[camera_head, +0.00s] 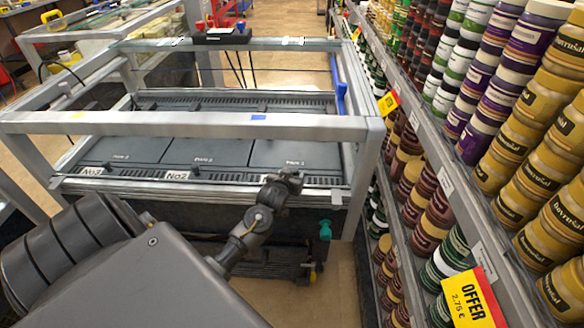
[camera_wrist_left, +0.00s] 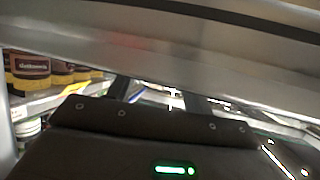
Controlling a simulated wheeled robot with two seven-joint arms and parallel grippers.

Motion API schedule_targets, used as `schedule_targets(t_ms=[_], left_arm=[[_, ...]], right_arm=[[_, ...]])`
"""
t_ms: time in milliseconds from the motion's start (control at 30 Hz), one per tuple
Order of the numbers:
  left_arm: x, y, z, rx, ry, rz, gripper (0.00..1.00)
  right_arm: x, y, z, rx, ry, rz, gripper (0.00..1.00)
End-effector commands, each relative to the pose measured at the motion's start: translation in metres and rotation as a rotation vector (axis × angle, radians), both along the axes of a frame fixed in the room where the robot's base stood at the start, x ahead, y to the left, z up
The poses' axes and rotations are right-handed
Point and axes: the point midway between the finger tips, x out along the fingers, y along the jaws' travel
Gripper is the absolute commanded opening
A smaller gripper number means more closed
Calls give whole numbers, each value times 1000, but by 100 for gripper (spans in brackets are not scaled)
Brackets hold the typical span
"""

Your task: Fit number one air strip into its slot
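The metal-framed unit (camera_head: 190,124) stands in the middle of the head view. Its front edge carries dark slotted strips and white labels; I can read No2 (camera_head: 178,176), and another label (camera_head: 92,171) sits to its left. My left gripper (camera_head: 284,184) is at the front right edge of the unit, partly over the slotted edge. In the left wrist view its two dark fingers (camera_wrist_left: 160,96) stand apart with no part visible between them, and a wide metal bar (camera_wrist_left: 200,50) crosses just beyond. I cannot make out a separate number one air strip or its label. My right gripper is out of view.
A black device (camera_head: 222,36) stands on the rear top bar.

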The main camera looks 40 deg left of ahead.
Motion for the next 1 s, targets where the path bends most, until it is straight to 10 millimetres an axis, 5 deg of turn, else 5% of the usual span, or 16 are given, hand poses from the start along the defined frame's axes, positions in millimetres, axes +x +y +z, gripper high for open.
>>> schedule_targets(t_ms=[300, 700, 1000], left_arm=[[-3, -2, 0, -1, 3, 0, 51], [-72, -30, 31, -2, 0, 0, 51], [-92, -38, 41, 0, 0, 0, 51]], right_arm=[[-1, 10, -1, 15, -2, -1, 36], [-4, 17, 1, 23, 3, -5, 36], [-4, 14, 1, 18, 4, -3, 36]])
